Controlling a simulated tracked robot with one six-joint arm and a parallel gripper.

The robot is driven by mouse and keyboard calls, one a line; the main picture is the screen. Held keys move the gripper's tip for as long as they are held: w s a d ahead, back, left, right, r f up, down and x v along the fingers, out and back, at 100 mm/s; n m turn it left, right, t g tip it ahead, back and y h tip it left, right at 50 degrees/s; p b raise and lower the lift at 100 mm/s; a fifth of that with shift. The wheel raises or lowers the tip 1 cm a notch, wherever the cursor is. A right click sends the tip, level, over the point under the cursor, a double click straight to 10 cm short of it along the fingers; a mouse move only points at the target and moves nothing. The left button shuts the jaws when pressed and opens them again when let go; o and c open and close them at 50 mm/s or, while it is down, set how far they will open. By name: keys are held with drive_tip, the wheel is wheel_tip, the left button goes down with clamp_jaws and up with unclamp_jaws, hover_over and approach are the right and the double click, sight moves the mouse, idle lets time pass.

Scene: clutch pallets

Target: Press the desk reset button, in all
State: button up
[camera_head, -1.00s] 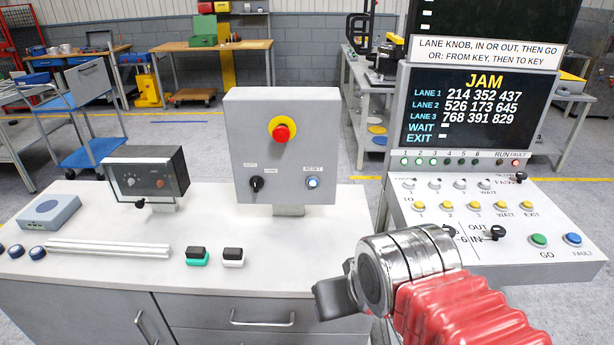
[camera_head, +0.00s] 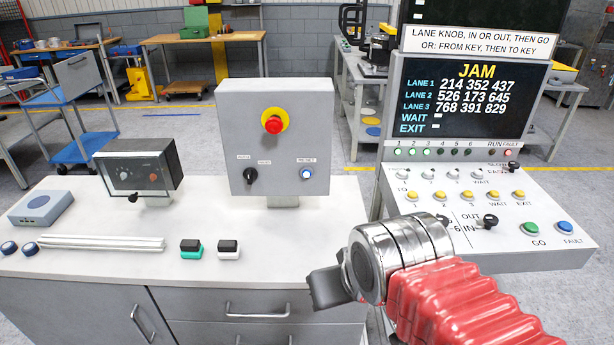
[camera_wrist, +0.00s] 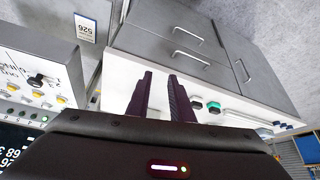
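The desk reset button (camera_head: 306,173) is a small round light with a blue-white glow, under a RESET label. It sits at the lower right of the upright grey control box (camera_head: 275,105) on the white desk. My gripper (camera_head: 328,288) is low in the head view, in front of the desk's near edge, well below the button and apart from it. In the wrist view my gripper (camera_wrist: 160,78) has two dark fingers with a gap between them and nothing held. The button cannot be made out in the wrist view.
The grey box also carries a red emergency button (camera_head: 272,125) and a black selector knob (camera_head: 250,175). A console (camera_head: 490,225) with a JAM screen (camera_head: 475,97) stands to the right, close to my arm. Two small rocker blocks (camera_head: 229,249) lie on the desk (camera_head: 130,215).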

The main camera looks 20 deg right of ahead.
clamp_jaws()
idle(1.1)
